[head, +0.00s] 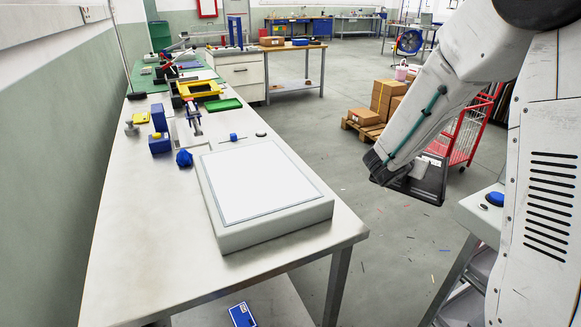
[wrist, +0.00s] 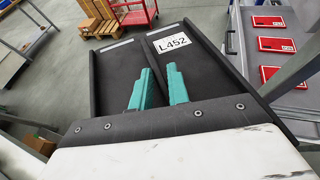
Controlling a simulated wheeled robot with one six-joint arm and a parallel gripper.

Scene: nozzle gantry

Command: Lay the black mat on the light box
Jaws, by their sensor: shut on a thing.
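The light box (head: 285,229) lies flat on the bench at its near right end, with a bare, bright white top. My gripper (head: 392,172) is in the air to the right of the bench, apart from the light box. In the wrist view my gripper's teal fingers (wrist: 159,85) are shut on the black mat (wrist: 115,72). The mat shows as two dark panels with pale strips at their far ends, and a white label reading L.452. In the head view the mat (head: 428,187) hangs tilted below the gripper, partly hidden by it.
The metal bench (head: 160,235) holds blue pieces (head: 184,158), a yellow tray (head: 200,89) and a green tray (head: 223,105) beyond the light box. A red cart (head: 465,135) and cartons (head: 385,98) stand behind my gripper. Red labelled cards (wrist: 277,44) lie on a grey surface.

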